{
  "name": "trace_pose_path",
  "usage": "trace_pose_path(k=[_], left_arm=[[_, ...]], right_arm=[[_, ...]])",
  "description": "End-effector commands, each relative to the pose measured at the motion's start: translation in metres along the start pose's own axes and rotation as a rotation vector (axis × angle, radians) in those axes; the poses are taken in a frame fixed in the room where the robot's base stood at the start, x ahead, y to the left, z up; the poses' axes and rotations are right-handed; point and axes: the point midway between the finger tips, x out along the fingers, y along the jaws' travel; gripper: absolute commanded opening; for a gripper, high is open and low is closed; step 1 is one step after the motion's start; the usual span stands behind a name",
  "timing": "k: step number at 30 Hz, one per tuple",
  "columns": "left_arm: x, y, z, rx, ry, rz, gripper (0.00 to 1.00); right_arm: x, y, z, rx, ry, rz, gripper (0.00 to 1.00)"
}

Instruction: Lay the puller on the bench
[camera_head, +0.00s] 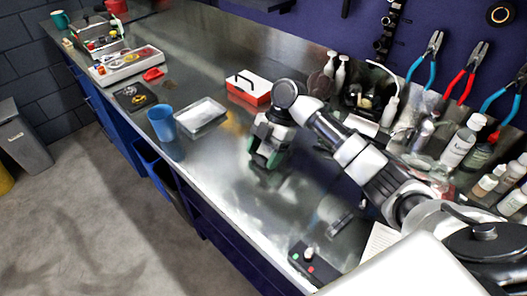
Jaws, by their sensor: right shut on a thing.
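My right gripper (266,160) is above the steel bench (225,185) near the middle of the view, pointing down. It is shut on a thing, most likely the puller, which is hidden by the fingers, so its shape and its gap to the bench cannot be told. I see no other clear puller on the bench. My left gripper is not in view.
A blue cup (162,123) and a clear tray (200,117) stand left of the gripper; a red box (248,88) is behind. Bottles (461,142) crowd the right back. A small dark control box (310,262) is at the front edge. Bare steel lies around the gripper.

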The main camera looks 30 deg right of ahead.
Motion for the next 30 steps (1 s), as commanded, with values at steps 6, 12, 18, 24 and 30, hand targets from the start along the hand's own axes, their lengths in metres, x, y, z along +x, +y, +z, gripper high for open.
trace_pose_path(k=[6, 12, 18, 24, 30], left_arm=[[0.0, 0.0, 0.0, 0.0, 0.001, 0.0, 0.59], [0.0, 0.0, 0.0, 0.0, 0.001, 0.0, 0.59], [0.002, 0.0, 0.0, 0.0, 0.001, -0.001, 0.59], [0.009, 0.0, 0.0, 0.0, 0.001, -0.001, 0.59], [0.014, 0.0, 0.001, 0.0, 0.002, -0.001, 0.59]], right_arm=[[0.0, 0.0, 0.0, 0.0, 0.0, 0.001, 0.93], [0.0, 0.0, 0.0, 0.0, 0.0, 0.001, 0.95], [-0.009, 0.001, 0.0, 0.0, -0.001, 0.004, 0.95], [-0.044, 0.001, 0.001, 0.0, -0.003, 0.005, 0.95], [-0.084, 0.001, 0.001, 0.0, -0.001, 0.005, 0.95]])
